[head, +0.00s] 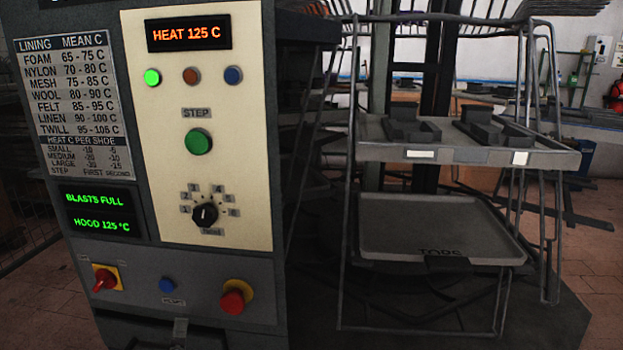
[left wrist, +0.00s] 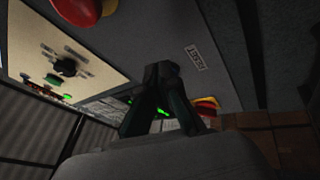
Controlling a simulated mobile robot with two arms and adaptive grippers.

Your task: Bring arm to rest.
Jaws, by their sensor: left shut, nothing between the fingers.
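My left gripper (left wrist: 162,75) shows in the left wrist view, its dark fingers together and empty. Behind the fingers is the grey front of the heel press, with a red knob (left wrist: 82,10) at the top left and a red and yellow switch (left wrist: 207,105) to the right. I cannot tell whether the fingertips touch the panel. In the head view the heel press (head: 265,300) fills the left side, and I cannot make out a gripper there for certain. My right gripper is in neither view.
The press has a display (head: 188,34) reading HEAT 125 C, a green STEP button (head: 198,141), a black dial (head: 205,214) and a red knob (head: 236,297) on yellow. A rack with an upper shelf (head: 460,154) and a lower tray (head: 430,225) stands to the right.

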